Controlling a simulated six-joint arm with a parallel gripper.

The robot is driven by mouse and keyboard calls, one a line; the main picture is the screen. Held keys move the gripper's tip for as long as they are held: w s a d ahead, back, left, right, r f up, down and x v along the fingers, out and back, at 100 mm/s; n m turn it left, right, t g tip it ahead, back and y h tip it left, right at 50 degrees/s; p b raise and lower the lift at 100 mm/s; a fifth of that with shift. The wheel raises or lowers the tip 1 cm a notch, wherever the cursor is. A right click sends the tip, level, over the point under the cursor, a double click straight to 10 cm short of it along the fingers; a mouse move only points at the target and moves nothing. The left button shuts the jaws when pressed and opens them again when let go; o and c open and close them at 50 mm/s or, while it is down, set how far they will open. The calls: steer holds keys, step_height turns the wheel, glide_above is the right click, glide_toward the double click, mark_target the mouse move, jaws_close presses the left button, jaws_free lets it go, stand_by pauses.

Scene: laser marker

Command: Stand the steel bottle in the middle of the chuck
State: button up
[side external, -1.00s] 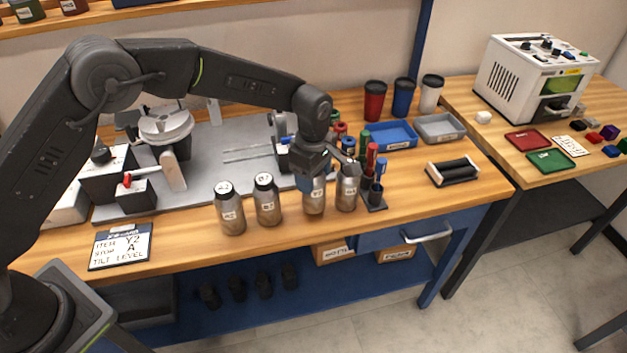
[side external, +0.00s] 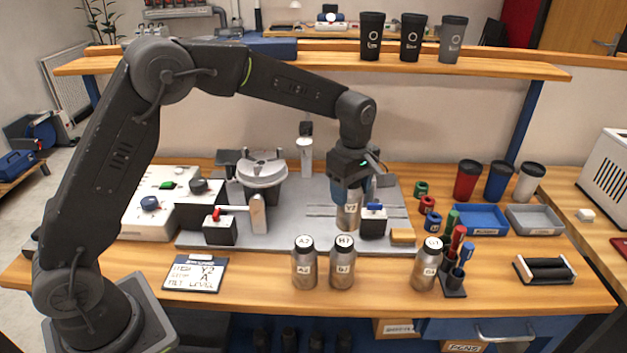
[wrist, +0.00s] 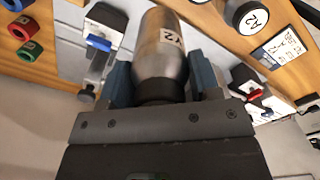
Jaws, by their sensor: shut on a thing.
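My gripper (side external: 350,188) is shut on a steel bottle (side external: 348,217) labelled Y2, held near its dark neck. The bottle hangs upright over the right part of the grey plate, beside a blue-topped block. In the wrist view the bottle (wrist: 163,48) sits between the blue fingers of my gripper (wrist: 165,85), its label partly visible. The chuck (side external: 262,172) is a round, pale metal piece on a dark body, to the left of my gripper. Its top looks empty. A card (side external: 196,273) at the front reads Y2, A, LEVEL.
A red-levered block (side external: 220,228) and a pale post (side external: 258,214) stand before the chuck. Bare grey plate (side external: 290,225) lies between.

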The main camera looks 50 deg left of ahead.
step_height(320, 180, up, 22)
steer(key=s+a, duration=0.4)
steer(key=a, duration=0.7)
steer(key=s+a, duration=0.5)
steer(key=a, duration=0.7)
steer(key=s+a, duration=0.4)
steer(key=a, duration=0.7)
steer(key=w+d+f, duration=0.3)
steer(key=w+f, duration=0.1)
steer(key=f, duration=0.4)
steer(key=w+d+f, duration=0.4)
steer(key=w+f, duration=0.1)
steer(key=f, duration=0.2)
steer(key=shift+d+f, duration=0.2)
steer(key=shift+f, duration=0.2)
steer(key=shift+f, duration=0.2)
steer(key=o, duration=1)
steer(key=shift+s, duration=0.1)
